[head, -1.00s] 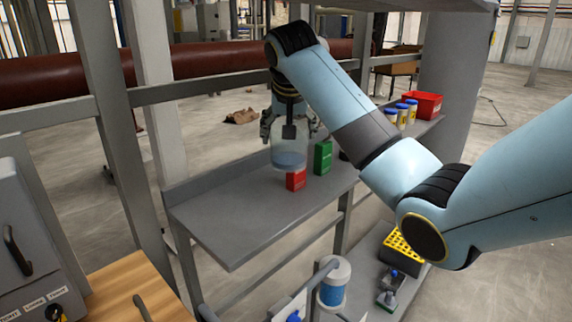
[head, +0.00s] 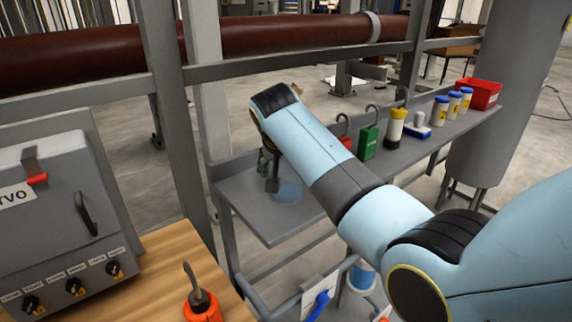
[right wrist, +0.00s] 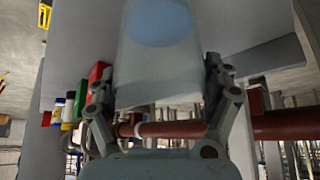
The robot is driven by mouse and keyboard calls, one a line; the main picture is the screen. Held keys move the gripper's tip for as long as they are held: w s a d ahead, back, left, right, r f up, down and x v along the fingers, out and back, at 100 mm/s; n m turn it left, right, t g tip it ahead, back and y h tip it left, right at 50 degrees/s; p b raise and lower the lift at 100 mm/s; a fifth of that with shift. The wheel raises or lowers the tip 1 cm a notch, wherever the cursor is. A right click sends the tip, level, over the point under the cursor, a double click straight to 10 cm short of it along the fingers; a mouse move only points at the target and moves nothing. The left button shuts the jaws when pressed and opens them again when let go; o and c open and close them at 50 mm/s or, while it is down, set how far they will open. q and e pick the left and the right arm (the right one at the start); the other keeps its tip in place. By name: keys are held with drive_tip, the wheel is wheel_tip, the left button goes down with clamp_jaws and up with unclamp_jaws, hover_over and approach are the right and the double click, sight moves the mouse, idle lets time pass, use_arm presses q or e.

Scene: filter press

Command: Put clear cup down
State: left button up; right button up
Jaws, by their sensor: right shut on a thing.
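The clear cup (head: 287,191) shows in the head view low at the left part of the grey shelf (head: 262,222), partly hidden behind my right arm. It has a bluish content or base. In the right wrist view the cup (right wrist: 158,75) fills the upper middle, between the two fingers of my right gripper (right wrist: 160,100), which is shut on it. In the head view my right gripper (head: 268,172) is mostly hidden by its own wrist. I cannot tell whether the cup touches the shelf. My left gripper is not in view.
A grey control box (head: 60,215) and wooden top (head: 180,265) lie at the left.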

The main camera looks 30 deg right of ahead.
drive_tip(key=o, duration=1)
drive_tip(key=shift+f, duration=0.1)
drive_tip(key=shift+s+a+r, duration=0.1)
drive_tip(key=shift+a+r, duration=0.05)
drive_tip(key=shift+r, duration=0.3)
drive_tip(key=v, duration=1.1)
drive_tip(key=shift+s+r, duration=0.15)
